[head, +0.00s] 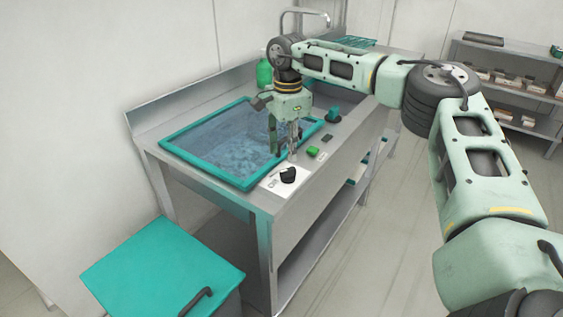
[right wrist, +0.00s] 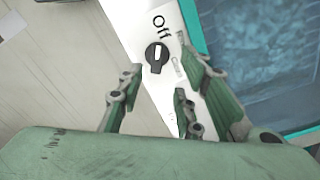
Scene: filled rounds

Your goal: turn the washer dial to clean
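The black dial (head: 289,175) sits on a white label plate (head: 273,184) at the front corner of the washer counter. In the right wrist view the dial (right wrist: 156,55) has a white pointer mark that appears to lie roughly toward the printed word "Off" (right wrist: 161,25). A smaller, partly covered label, apparently "Clean" (right wrist: 177,66), is beside it. My right gripper (head: 284,151) is open, pointing down above the counter by the dial. In the wrist view its fingers (right wrist: 157,82) are spread, with the dial beyond them; contact is not visible. My left gripper is not in view.
A teal-rimmed basin of water (head: 170,148) fills the counter behind the dial. A green button (head: 313,152), dark panel (head: 327,138) and teal piece (head: 333,115) line the front strip. A green bottle (head: 264,73) stands behind. A teal-lidded box (head: 150,265) is in front.

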